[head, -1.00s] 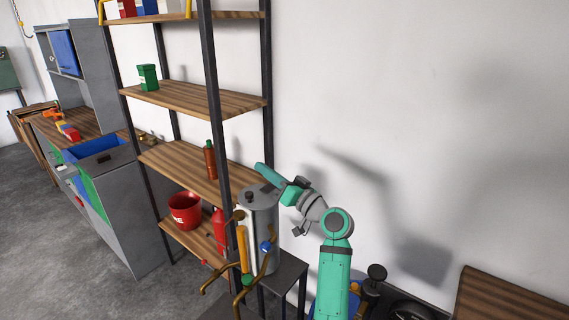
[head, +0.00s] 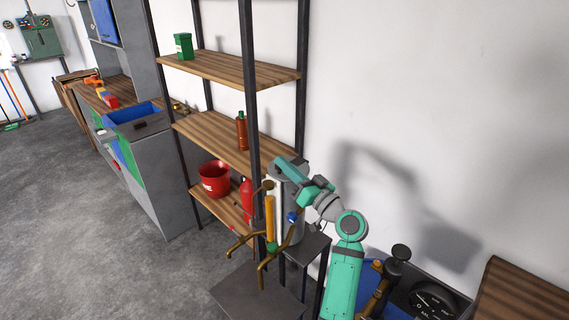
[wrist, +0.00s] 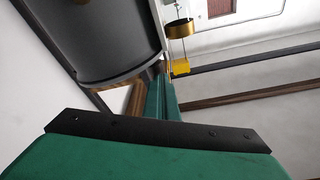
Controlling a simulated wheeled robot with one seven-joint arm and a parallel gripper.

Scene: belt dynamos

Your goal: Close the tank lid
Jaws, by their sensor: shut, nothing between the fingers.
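The tank (head: 292,228) is a grey upright cylinder on a dark stand in front of the shelf rack. My gripper (head: 282,163) is shut and empty at the tank's top, overlapping it in the head view. A grey piece there is partly covered by my gripper; I cannot tell the lid's angle or whether I touch it. In the wrist view, a large dark grey round surface (wrist: 110,40) with a lighter rim fills the upper left, beside my narrow green finger (wrist: 165,100); I cannot tell whether it is the lid or the tank's inside.
Brass pipes with a yellow tube (head: 270,218) and a blue knob (head: 292,217) stand close to the tank. The shelf rack (head: 215,132) holds a red bucket (head: 215,178) and bottles. A wall rises behind my arm. Floor at the left is clear.

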